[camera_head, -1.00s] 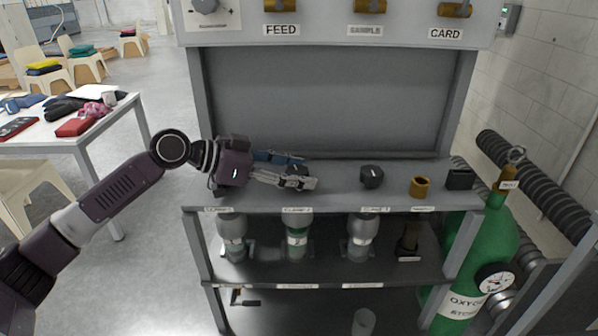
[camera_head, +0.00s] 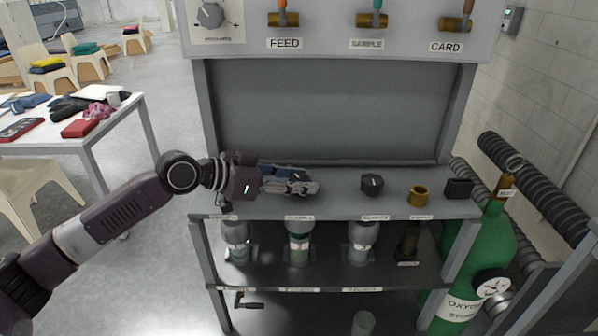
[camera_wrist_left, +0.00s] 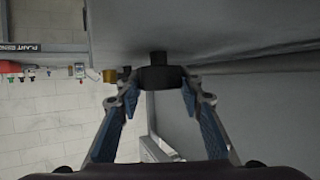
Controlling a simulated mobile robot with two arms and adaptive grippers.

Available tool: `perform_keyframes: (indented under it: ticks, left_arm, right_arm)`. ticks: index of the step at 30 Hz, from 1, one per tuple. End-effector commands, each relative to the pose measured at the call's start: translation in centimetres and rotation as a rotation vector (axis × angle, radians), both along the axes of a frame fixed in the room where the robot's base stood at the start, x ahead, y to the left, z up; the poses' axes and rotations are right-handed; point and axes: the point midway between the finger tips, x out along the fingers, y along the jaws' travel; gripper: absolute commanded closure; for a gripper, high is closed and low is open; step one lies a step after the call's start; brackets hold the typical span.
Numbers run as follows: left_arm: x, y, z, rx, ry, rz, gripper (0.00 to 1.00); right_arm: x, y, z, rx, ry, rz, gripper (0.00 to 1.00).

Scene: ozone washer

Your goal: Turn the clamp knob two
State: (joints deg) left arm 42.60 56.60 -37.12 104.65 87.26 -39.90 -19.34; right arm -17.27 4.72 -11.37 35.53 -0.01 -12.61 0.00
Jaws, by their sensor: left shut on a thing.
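Clamp knob two is a dark, round knob on the grey shelf (camera_head: 335,205) of the washer, above the middle clamp label. In the head view my left gripper (camera_head: 312,184) reaches in from the left and its fingers mostly hide this knob. In the left wrist view the dark knob (camera_wrist_left: 160,78) sits between the two fingertips (camera_wrist_left: 160,82), with a narrower stem beyond it. The left gripper is shut on it. Faint labels are hard to read. My right gripper is not in view.
Another dark knob (camera_head: 372,183) stands to the right on the same shelf, then a brass ring (camera_head: 418,196) and a black block (camera_head: 459,188). Several bottles stand on the lower shelf. A green oxygen cylinder (camera_head: 465,270) stands at the right. The back panel (camera_head: 330,110) rises behind.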

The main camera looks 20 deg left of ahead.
Motion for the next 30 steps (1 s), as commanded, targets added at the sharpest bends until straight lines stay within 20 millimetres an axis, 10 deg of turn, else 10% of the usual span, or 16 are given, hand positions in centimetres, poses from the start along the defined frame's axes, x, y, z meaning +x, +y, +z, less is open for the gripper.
perform_keyframes:
  ticks: [30]
  left_arm:
    - [-0.1, -0.3, 0.4, -0.009, 0.003, 0.516, 0.90]
  right_arm:
    - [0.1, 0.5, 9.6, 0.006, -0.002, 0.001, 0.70]
